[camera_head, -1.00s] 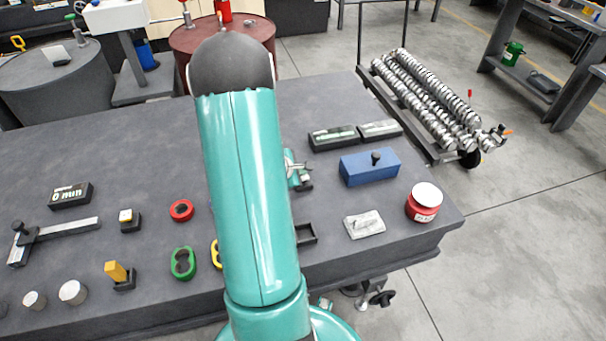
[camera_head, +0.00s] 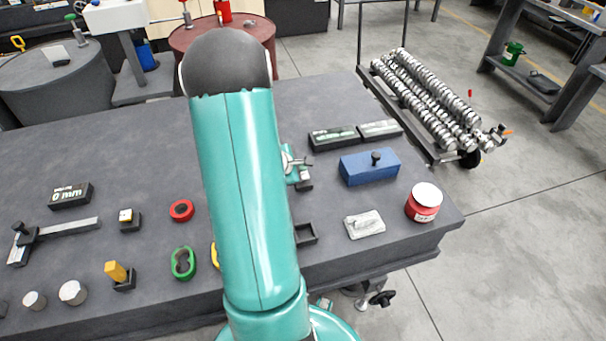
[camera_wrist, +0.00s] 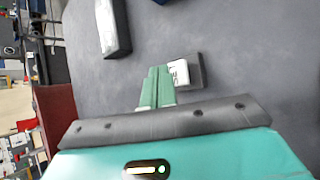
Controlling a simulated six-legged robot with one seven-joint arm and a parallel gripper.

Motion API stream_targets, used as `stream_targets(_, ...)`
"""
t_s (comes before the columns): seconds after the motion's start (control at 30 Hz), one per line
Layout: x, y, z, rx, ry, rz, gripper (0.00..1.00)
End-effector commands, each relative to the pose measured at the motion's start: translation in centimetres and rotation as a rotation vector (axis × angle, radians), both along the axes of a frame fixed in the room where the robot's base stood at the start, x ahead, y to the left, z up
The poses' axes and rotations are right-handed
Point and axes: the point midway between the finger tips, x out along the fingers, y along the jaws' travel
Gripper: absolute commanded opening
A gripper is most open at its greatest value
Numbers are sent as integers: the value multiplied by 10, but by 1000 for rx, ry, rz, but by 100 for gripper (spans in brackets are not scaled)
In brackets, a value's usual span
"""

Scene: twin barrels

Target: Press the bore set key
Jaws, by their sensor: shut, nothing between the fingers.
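A small key with a white lettered cap on a dark base (camera_wrist: 179,74) is just beyond my fingertips in the wrist view; its lettering is too small to read. My gripper (camera_wrist: 157,72) is shut and empty, with its teal fingertips beside the cap's left edge. I cannot tell whether they touch it. Another key with a pale cap on a black base (camera_head: 129,219) stands at left, near a display reading 0 mm (camera_head: 70,195).
Two displays (camera_head: 334,137) (camera_head: 380,129), a blue box (camera_head: 369,167), a grey block (camera_head: 364,224) and a red jar (camera_head: 424,203) stand on the right side of the bench. Red (camera_head: 181,210) and green (camera_head: 183,263) rings lie left of my arm.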

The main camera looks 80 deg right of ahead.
Motion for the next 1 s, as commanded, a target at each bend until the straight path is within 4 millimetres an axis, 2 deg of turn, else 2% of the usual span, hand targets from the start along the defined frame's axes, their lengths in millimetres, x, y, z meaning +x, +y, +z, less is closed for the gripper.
stream_targets(0.23,0,0,2,-1,1,0,0)
stream_targets(0.73,0,-1,45,-3,-1,-1,0)
stream_targets(1.0,0,0,50,0,0,0,0)
